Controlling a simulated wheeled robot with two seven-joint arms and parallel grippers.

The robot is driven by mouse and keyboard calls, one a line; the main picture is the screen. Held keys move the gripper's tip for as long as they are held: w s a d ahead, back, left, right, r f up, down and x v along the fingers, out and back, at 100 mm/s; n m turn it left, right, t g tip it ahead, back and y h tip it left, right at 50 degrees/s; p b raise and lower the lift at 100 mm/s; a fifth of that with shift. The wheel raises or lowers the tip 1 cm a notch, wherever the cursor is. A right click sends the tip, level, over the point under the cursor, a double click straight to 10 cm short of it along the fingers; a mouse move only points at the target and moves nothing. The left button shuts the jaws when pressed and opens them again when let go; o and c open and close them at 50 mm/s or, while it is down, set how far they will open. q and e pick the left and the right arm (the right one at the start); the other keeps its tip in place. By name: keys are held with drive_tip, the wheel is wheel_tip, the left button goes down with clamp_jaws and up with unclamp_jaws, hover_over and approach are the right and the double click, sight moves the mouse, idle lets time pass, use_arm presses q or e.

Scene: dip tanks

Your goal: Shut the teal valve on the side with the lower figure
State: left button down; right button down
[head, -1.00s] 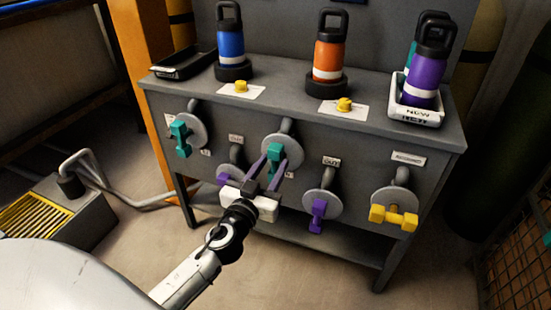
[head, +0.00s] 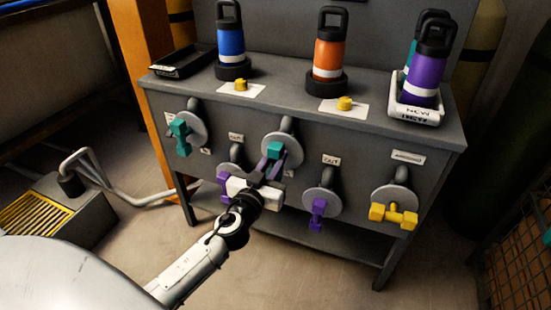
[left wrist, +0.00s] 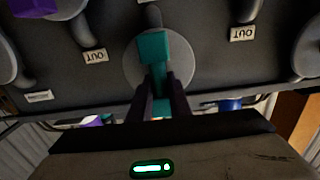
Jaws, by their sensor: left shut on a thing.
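The middle teal valve (head: 277,150) is on the front of the grey cabinet, with a round grey disc behind its handle. My left gripper (head: 268,168) is shut on this handle. In the left wrist view, the teal handle (left wrist: 153,47) shows between the two dark fingers (left wrist: 160,95), with its block end beyond the tips. Another teal valve (head: 181,135) is at the left of the cabinet front, free of the gripper. I cannot read any figures on either side. My right gripper is not in view.
Purple valves sit low beside the middle one, the right purple valve (head: 318,210) in the clear and the left partly behind my gripper. A yellow valve (head: 393,214) is at the right. Blue (head: 230,42) and orange (head: 328,55) bottles stand on top.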

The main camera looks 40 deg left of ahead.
use_arm(q)
drive_tip(key=m, duration=0.4)
drive_tip(key=shift+w+d+b, duration=0.1)
drive_tip(key=shift+d+b, duration=0.15)
drive_tip(key=shift+b, duration=0.05)
drive_tip(key=m, duration=0.4)
drive_tip(key=shift+d+f+m, duration=0.1)
drive_tip(key=shift+d+m, duration=0.15)
drive_tip(key=shift+m, duration=0.05)
drive_tip(key=m, duration=0.4)
drive_tip(key=shift+w+d+f+m, duration=0.1)
drive_tip(key=shift+d+f+m, duration=0.1)
drive_tip(key=shift+f+m, duration=0.1)
drive_tip(key=m, duration=0.4)
drive_tip(key=shift+d+f+m, duration=0.1)
drive_tip(key=shift+f+m, duration=0.1)
drive_tip(key=shift+m, duration=0.1)
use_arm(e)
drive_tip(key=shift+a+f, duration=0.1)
use_arm(q)
drive_tip(key=c, duration=1.6)
unclamp_jaws()
drive_tip(key=shift+f, duration=0.1)
drive_tip(key=shift+c, duration=0.2)
